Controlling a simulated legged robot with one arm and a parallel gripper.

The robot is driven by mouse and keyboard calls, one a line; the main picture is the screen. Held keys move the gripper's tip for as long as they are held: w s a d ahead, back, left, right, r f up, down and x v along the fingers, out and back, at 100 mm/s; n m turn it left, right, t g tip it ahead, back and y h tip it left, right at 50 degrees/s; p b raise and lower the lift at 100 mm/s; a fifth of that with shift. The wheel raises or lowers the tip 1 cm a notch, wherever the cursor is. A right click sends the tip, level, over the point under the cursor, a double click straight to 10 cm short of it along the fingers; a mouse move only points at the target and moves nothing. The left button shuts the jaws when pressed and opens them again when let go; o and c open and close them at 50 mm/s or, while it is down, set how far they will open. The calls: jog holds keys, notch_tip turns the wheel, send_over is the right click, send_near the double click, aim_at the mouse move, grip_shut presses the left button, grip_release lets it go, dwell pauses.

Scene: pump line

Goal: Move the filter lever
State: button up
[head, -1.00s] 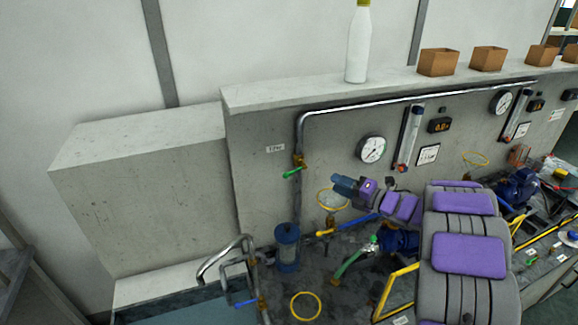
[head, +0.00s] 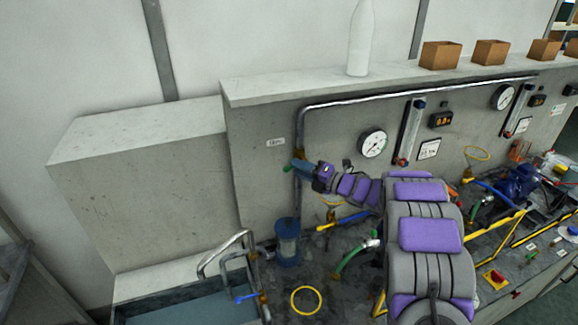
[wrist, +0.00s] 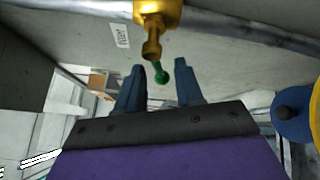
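A lever with a green grip (wrist: 160,74) extends from a brass valve (wrist: 155,18) on the wall pipe. A small label (wrist: 119,35) is on the wall beside it; I cannot read its text for sure. My gripper (wrist: 160,82) is open, with one blue finger on each side of the green grip in the wrist view. I see no contact, and cannot tell how deep the grip lies between the fingers. In the head view my gripper (head: 301,168) is at the pipe just below the brass valve (head: 299,154) and hides most of the lever.
A grey pipe (head: 400,94) runs along the wall, with a gauge (head: 374,144) to the right. Below are a blue filter housing (head: 288,243), a yellow lever (head: 342,221) and a yellow ring (head: 306,300). A white bottle (head: 361,40) stands on the ledge.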

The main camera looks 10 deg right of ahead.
jog(key=x, duration=0.4)
jog(key=shift+w+a, duration=0.15)
jog(key=shift+a, duration=0.15)
grip_shut()
jog(key=shift+f, duration=0.2)
